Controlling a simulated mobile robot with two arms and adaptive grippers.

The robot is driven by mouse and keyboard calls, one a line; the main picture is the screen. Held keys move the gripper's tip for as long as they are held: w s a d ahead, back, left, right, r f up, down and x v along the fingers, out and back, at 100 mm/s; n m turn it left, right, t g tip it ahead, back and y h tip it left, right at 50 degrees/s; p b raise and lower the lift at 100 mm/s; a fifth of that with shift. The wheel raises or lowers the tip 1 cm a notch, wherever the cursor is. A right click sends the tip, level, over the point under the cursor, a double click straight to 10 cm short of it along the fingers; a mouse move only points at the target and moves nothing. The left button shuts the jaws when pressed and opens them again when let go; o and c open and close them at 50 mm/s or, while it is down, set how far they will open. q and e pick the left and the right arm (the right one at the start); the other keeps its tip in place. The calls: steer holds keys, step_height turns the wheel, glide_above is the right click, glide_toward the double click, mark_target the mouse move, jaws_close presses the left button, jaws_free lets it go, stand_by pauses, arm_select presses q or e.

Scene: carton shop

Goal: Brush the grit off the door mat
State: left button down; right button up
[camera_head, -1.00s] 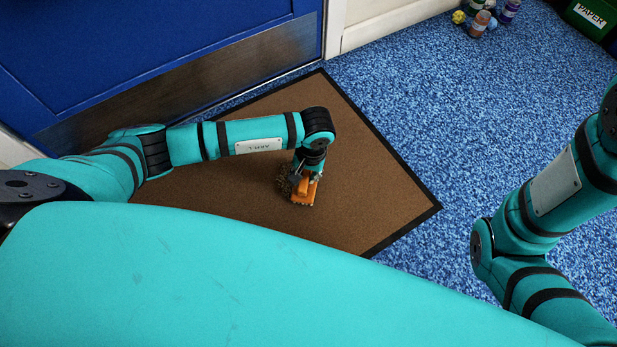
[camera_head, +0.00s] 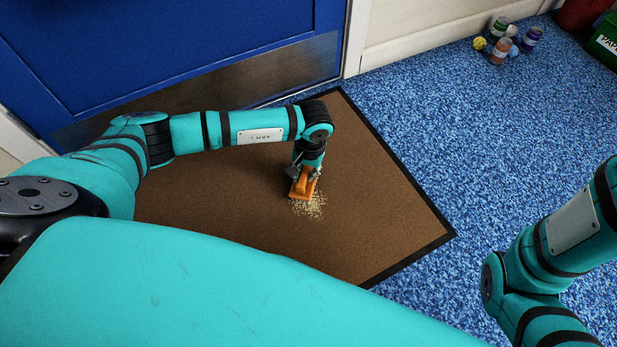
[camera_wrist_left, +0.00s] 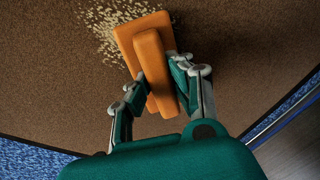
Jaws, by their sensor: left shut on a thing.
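The brown door mat (camera_head: 375,205) with a black border lies on the blue floor in front of the blue door. My left gripper (camera_head: 305,172) is shut on an orange brush (camera_head: 302,189) over the middle of the mat. In the left wrist view the two fingers (camera_wrist_left: 160,85) hold the raised grip of the brush (camera_wrist_left: 150,58). A patch of pale grit (camera_head: 312,207) lies on the mat beside the brush, and it also shows in the left wrist view (camera_wrist_left: 104,22). The brush's underside is hidden, so I cannot tell whether it touches the mat. My right gripper is out of view.
The blue door (camera_head: 150,50) with its metal kick plate (camera_head: 250,80) stands behind the mat. Several small jars (camera_head: 500,45) and a green bin (camera_head: 604,40) marked paper are at the upper right. Blue floor (camera_head: 440,120) to the mat's right is clear.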

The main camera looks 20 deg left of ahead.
mark_target(309, 198)
arm_select(q)
steer(key=shift+w+a+f+b, duration=0.1)
steer(key=shift+w+a+b, duration=0.3)
steer(key=shift+w+a, duration=0.25)
steer(key=shift+w+a+f+b, duration=0.1)
steer(key=shift+w+a+b, duration=0.35)
steer(key=shift+a, duration=0.3)
steer(key=shift+s+a+r, duration=0.1)
steer(key=shift+a+r, duration=0.05)
steer(key=shift+a, duration=0.05)
steer(key=shift+s+a+p, duration=0.35)
steer(key=shift+s+p, duration=0.25)
steer(key=shift+p, duration=0.1)
steer(key=shift+s+d+r+p, duration=0.15)
steer(key=shift+s+d+p, duration=0.65)
steer(key=shift+d, duration=0.45)
steer(key=shift+s+d+p, duration=0.25)
steer(key=shift+s+d, duration=0.5)
steer(key=shift+d, duration=0.2)
steer(key=shift+s+d+p, duration=0.2)
steer(key=shift+s+d, duration=0.55)
steer(key=shift+d, duration=0.15)
